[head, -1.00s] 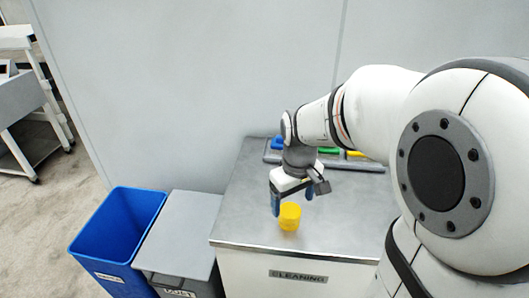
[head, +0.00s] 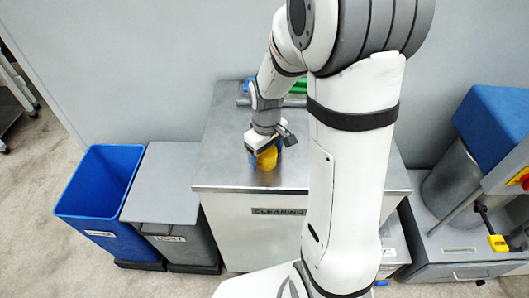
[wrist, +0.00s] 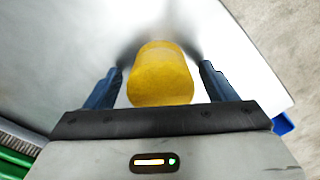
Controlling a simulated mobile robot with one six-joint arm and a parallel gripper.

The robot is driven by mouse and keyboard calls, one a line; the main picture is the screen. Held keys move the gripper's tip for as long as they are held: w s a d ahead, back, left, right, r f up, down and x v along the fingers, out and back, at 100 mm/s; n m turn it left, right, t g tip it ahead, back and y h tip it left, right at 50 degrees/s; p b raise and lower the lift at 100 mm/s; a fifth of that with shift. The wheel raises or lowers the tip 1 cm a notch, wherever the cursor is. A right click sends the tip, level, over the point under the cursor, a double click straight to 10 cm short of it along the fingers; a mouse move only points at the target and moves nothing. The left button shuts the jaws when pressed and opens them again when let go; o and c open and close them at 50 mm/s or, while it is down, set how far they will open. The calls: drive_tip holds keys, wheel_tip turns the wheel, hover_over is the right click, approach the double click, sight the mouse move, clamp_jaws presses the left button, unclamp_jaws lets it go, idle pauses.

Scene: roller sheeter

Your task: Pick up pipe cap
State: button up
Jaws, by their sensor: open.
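The yellow pipe cap (head: 267,158) stands on the metal top of the cleaning cabinet (head: 215,172), near its front edge. In the wrist view the cap (wrist: 160,75) sits between the two blue fingers of my gripper (wrist: 163,80), with a gap showing on both sides. My gripper (head: 265,152) is open and low over the cabinet top, around the cap and not closed on it. In the head view my gripper partly hides the cap.
A blue bin (head: 97,190) and a grey lidded bin (head: 165,185) stand left of the cabinet. Green and blue items (head: 290,88) lie at the cabinet's back. A machine with a blue top (head: 497,120) stands at the right.

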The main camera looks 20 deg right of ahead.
drive_tip(key=shift+c, duration=0.2)
drive_tip(key=c, duration=1)
wheel_tip(320, 180, up, 10)
drive_tip(key=shift+r, duration=0.1)
drive_tip(key=shift+c, duration=0.2)
